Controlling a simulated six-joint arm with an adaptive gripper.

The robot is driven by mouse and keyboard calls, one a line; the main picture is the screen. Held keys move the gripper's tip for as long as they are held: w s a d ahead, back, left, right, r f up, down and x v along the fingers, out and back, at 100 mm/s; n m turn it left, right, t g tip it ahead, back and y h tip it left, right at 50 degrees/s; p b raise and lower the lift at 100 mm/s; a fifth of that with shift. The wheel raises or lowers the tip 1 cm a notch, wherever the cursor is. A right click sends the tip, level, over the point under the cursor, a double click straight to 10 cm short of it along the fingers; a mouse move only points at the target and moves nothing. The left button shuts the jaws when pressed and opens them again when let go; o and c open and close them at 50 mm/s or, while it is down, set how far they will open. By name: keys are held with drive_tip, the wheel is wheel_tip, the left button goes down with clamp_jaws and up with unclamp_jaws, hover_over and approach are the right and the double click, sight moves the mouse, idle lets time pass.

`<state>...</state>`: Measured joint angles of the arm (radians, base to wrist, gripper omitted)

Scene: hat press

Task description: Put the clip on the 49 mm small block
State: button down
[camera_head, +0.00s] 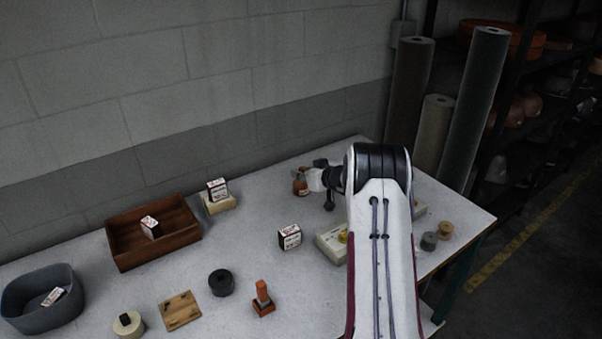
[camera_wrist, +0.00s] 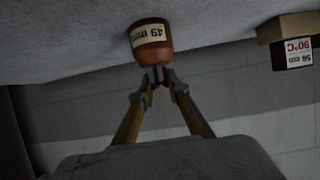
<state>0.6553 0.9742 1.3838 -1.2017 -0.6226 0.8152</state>
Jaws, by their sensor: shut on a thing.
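The 49 mm small block (camera_wrist: 151,42) is a rounded, orange-brown piece with a cream label, standing on the table. In the head view this small block (camera_head: 300,187) is next to my gripper (camera_head: 316,179), near the wall side of the table. In the wrist view, which shows the scene upside down, my gripper (camera_wrist: 158,79) has its fingertips close together at the block's top. It is shut on a small dark and reddish piece, seemingly the clip, largely hidden by the fingertips. I cannot tell whether this piece is seated on the block or only touching it.
A labelled box on a pale base (camera_head: 219,204) stands left of the block; it also shows in the wrist view (camera_wrist: 294,52). A wooden tray (camera_head: 130,258), a grey bin (camera_head: 20,310), another labelled box (camera_head: 289,238) and an orange piece (camera_head: 263,300) share the table. My arm hides part of the right side.

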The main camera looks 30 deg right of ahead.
drive_tip(key=shift+f, duration=0.1)
drive_tip(key=c, duration=1.9)
unclamp_jaws()
drive_tip(key=shift+s, duration=0.1)
drive_tip(key=shift+s+r, duration=0.4)
drive_tip(key=shift+s, duration=0.05)
drive_tip(key=shift+v, duration=5.4)
